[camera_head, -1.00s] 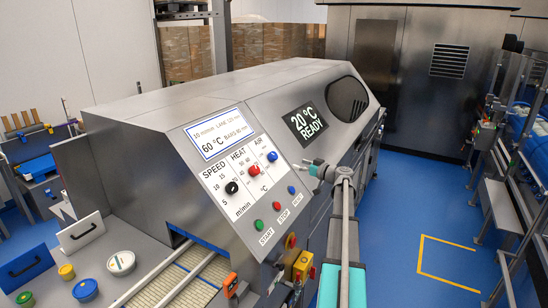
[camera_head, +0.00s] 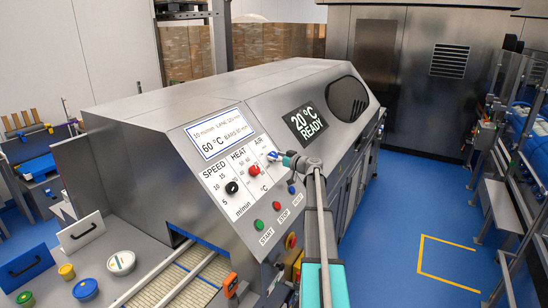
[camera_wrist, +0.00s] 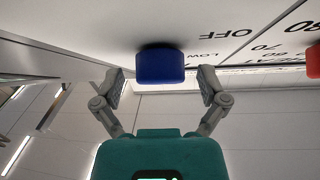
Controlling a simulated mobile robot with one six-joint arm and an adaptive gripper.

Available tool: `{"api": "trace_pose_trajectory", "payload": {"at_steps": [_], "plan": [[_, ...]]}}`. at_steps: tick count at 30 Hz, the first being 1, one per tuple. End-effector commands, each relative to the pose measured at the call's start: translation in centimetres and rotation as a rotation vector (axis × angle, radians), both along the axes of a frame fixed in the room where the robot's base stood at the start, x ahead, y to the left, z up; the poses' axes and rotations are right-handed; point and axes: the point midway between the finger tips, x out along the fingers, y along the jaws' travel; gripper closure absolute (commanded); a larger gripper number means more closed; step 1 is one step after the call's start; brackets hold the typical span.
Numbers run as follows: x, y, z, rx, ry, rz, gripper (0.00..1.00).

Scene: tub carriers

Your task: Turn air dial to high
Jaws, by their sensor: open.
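The air dial is a blue knob (camera_wrist: 160,66) on the white, slanted control panel, below the word AIR in the head view. In the wrist view it stands out from the panel, with the marks OFF and LOW upside down beside it. My gripper (camera_wrist: 162,86) is open, one finger on each side of the knob, with visible gaps between. Its fingertips are near the knob's outer end. The dial's pointer setting cannot be made out.
The red heat dial (camera_head: 254,171) and black speed dial (camera_head: 231,188) are to the left on the same panel. Green start (camera_head: 258,224), red stop (camera_head: 276,206) and blue reset (camera_head: 291,190) buttons lie below. A display (camera_head: 305,123) reads 20 °C READY. Blue floor is clear at right.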

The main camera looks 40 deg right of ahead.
Motion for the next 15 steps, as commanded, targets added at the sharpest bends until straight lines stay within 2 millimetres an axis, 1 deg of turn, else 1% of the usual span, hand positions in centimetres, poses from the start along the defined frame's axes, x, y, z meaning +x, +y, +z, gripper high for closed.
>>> {"api": "trace_pose_trajectory", "payload": {"at_steps": [4,12,14,15], "plan": [[0.49,0.14,0.0,0.0,0.0,0.0,0.08],[0.49,0.16,0.0,0.0,0.0,0.0,0.08],[0.48,0.17,0.0,0.0,0.0,0.0,0.17],[0.48,0.17,0.0,0.0,0.0,0.0,0.24]]}}
